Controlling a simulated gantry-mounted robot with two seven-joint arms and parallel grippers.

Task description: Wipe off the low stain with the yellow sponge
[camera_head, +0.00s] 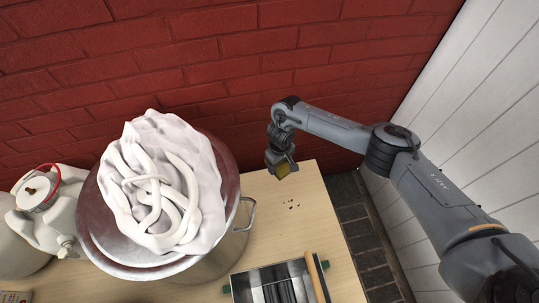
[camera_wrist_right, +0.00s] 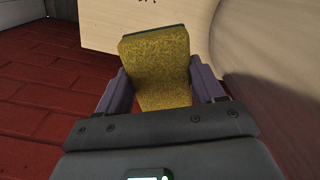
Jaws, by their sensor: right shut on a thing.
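The yellow sponge (camera_wrist_right: 157,68) is between the two fingers of my right gripper (camera_wrist_right: 160,90) in the right wrist view. In the head view the right gripper (camera_head: 281,168) is near the far right corner of the wooden table, and a little of the sponge (camera_head: 283,169) shows under it. A few small dark brown specks (camera_head: 291,206), a stain, are on the bare tabletop, nearer than the gripper and apart from it. Dark specks also show at the top edge of the wrist view (camera_wrist_right: 147,2). My left gripper is not in view.
A large metal pot (camera_head: 215,262) with a bunched white cloth-like thing (camera_head: 165,190) stands left of the stain. A metal tray (camera_head: 268,287) with a wooden stick (camera_head: 317,277) lies at the front. A red brick wall (camera_head: 200,55) is behind. The wooden tabletop (camera_head: 320,225) around the specks is clear.

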